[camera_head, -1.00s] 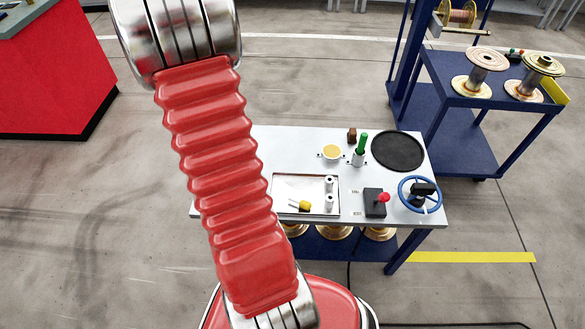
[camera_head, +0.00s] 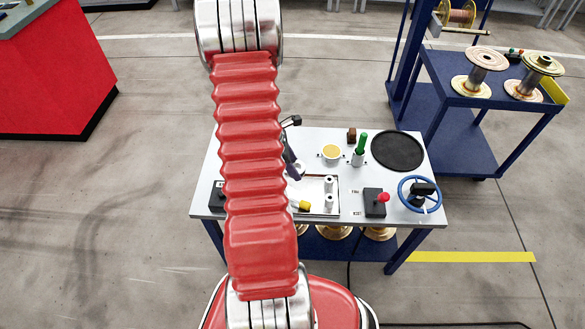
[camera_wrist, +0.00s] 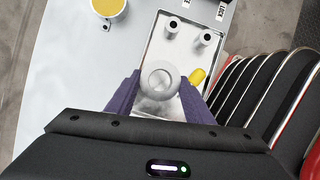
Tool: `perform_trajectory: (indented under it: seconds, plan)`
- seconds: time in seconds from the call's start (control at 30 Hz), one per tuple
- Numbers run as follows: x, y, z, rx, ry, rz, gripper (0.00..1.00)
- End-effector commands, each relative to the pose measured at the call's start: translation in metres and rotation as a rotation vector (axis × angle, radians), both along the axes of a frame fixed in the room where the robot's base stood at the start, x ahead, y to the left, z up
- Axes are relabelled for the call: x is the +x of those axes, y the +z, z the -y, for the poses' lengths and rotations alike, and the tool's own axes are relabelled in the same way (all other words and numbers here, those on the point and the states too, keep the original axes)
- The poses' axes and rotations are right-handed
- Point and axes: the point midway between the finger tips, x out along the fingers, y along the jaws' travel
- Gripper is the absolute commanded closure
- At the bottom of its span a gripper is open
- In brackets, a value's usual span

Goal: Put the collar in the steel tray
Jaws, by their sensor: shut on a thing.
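The collar (camera_wrist: 147,77) is a pale grey ring in the wrist view. My gripper (camera_wrist: 159,82) is shut on it, with a purple finger on each side. The collar is hidden in the head view, where only part of my gripper (camera_head: 291,160) shows beside the arm. The steel tray (camera_head: 316,184) is a shallow rectangle on the worktable, partly covered by my arm. The tray (camera_wrist: 158,44) also shows beneath and beyond the collar in the wrist view. The collar's height over the tray is unclear.
The tray holds two small metal cylinders (camera_wrist: 205,38) and a yellow piece (camera_wrist: 197,77). On the worktable are a yellow-filled cup (camera_head: 331,152), a green-handled tool (camera_head: 361,146), a black disc (camera_head: 398,150), a red-knobbed lever box (camera_head: 375,203) and a blue handwheel (camera_head: 420,194).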

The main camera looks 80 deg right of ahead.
Motion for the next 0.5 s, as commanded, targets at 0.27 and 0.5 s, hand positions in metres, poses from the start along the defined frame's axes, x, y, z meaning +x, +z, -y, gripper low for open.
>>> perform_trajectory:
  seconds: [0.27,0.5]
  plan:
    - [0.0005,0.0001,-0.0002,0.000,0.000,0.001,0.84]
    - [0.0006,-0.0060,-0.0004,0.001,0.002,0.001,0.84]
